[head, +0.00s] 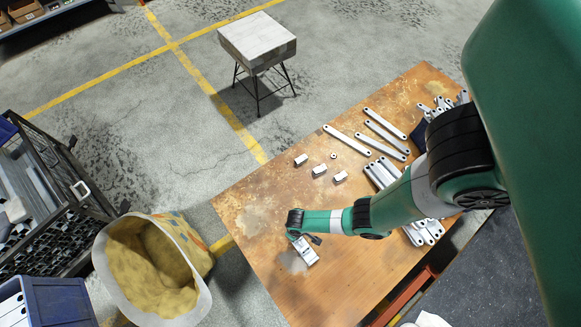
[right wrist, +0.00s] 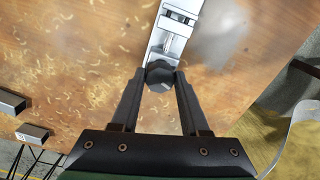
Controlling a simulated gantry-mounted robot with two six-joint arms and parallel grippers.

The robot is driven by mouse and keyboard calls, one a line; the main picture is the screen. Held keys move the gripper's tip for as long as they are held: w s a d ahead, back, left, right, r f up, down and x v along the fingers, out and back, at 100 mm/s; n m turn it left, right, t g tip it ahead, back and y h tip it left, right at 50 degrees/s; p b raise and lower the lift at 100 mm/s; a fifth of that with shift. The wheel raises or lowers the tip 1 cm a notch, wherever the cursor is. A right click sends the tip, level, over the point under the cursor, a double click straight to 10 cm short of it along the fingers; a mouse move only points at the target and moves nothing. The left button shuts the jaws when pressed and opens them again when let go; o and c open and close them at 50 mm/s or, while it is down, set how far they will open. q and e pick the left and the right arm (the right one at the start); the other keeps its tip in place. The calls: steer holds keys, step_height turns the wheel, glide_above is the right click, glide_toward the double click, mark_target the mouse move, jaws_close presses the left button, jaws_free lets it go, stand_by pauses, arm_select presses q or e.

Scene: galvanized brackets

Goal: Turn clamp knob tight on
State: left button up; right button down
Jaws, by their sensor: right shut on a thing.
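The clamp (head: 308,256) is a small silver metal device near the front left edge of the wooden table. In the right wrist view the clamp body (right wrist: 174,30) stands at top centre, with its dark, faceted knob (right wrist: 160,76) at the near end. My right gripper (right wrist: 160,82) has its two black fingers on either side of the knob and is shut on it. In the head view my right gripper (head: 300,238) is small and partly hides the knob end of the clamp. My left gripper is not in view.
Several flat bars (head: 347,140) and small blocks (head: 320,170) lie on the wooden table (head: 262,207). A sack (head: 203,262) stands on the floor left of the table. A stool (head: 258,42) stands beyond it. The table around the clamp is mostly clear.

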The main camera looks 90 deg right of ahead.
steer(key=n, duration=1.8)
steer(key=shift+c, duration=2.4)
jaws_free()
